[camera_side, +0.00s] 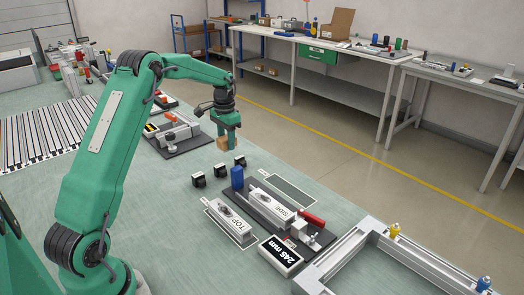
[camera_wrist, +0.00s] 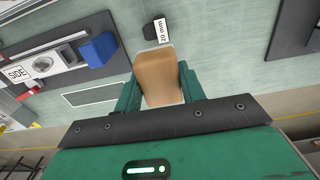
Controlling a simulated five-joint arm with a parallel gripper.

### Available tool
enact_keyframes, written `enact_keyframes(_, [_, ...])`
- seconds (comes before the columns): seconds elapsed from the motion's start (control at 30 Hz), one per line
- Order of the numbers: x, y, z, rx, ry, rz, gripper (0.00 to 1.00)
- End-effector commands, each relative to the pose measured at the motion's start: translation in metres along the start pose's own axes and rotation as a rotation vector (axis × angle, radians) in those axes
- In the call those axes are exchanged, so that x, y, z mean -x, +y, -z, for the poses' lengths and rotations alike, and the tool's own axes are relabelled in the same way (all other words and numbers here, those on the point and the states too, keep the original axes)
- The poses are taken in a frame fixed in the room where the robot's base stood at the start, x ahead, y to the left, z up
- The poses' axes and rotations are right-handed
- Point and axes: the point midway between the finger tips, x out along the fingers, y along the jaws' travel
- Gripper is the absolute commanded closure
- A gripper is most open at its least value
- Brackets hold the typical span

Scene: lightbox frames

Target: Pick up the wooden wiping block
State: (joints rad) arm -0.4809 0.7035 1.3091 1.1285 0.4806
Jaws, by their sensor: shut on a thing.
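The wooden wiping block (camera_wrist: 160,78) is tan with rounded edges. In the wrist view it sits between the two green fingers of my gripper (camera_wrist: 163,88), which is shut on it. In the side view my gripper (camera_side: 226,135) points down, and the block (camera_side: 222,143) shows small and brown at its tip. The block appears to be above the table, but the exact height is hard to tell. The far side of the block is hidden in both views.
Several small black blocks (camera_side: 220,170) stand on the green table below my gripper. Another dark plate with a fixture (camera_side: 181,141) lies left of my gripper. A grey aluminium frame (camera_side: 405,262) is at the lower right.

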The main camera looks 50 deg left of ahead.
Motion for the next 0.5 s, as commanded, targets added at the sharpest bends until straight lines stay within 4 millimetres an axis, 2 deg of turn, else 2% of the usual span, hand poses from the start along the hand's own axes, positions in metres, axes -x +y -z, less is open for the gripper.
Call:
enact_keyframes(0.2, [0.0074, 0.0121, 0.0012, 0.000, 0.000, 0.000, 0.83])
enact_keyframes(0.5, [0.0079, 0.0130, 0.0012, 0.000, 0.000, 0.000, 0.83])
